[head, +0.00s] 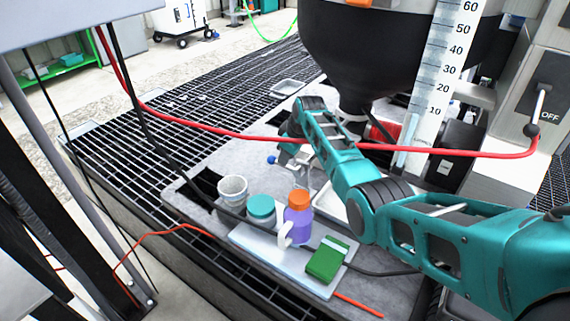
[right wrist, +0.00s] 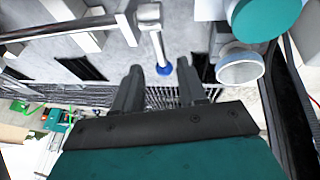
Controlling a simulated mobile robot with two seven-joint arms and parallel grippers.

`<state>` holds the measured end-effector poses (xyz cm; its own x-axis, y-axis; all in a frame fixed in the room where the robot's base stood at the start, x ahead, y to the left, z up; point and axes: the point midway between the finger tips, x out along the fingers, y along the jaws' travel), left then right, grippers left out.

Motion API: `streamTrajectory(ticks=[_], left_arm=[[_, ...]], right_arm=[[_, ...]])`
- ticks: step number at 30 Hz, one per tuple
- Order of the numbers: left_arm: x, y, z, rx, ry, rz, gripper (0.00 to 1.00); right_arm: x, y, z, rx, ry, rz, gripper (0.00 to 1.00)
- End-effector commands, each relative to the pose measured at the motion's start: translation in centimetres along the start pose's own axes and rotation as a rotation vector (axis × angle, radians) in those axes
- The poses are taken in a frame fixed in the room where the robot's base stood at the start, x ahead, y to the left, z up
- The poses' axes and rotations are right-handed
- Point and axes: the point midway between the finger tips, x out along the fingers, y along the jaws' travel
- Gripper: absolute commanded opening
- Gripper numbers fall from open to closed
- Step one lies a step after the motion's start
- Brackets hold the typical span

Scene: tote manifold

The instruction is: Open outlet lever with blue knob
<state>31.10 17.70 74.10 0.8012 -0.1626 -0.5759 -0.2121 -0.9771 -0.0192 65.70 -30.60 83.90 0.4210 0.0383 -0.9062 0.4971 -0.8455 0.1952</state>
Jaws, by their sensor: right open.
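The blue knob (head: 272,160) shows at the end of a short lever under the large black hopper (head: 365,50). In the right wrist view the blue knob (right wrist: 164,70) sits on the tip of a pale metal lever (right wrist: 155,38). My right gripper (right wrist: 159,64) is open there, and the knob appears between its two spread fingertips, with a gap on each side. I cannot tell how deep the knob is between them. In the head view my right gripper (head: 291,140) is just above and right of the knob, partly hidden by its own wrist. My left gripper is not in view.
A grey cup (head: 233,187), a teal-lidded jar (head: 261,208), an orange-capped purple bottle (head: 299,216) and a green box (head: 327,260) stand near the front of the grey deck. A red hose (head: 225,132) crosses the scene. A ruler scale (head: 436,80) stands right of the hopper.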

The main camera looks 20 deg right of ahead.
Motion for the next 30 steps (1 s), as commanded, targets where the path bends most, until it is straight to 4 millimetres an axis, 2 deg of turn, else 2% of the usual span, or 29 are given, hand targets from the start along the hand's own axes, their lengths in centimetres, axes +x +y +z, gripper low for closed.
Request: streamTrajectory(ticks=[1, 6, 12, 26, 30], left_arm=[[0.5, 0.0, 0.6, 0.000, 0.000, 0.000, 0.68], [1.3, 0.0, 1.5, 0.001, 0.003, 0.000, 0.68], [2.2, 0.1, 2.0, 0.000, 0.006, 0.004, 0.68], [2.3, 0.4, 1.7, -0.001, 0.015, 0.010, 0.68], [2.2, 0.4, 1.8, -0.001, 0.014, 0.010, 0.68]], right_arm=[[1.0, -0.1, 0.1, 0.001, 0.000, -0.001, 0.41], [3.0, -0.1, 0.1, 0.000, 0.000, -0.001, 0.41], [4.5, 0.0, 0.0, 0.000, 0.001, -0.001, 0.41], [4.9, 0.0, 0.0, -0.001, 0.001, 0.000, 0.41], [4.9, 0.0, 0.0, 0.000, 0.001, 0.000, 0.28]])
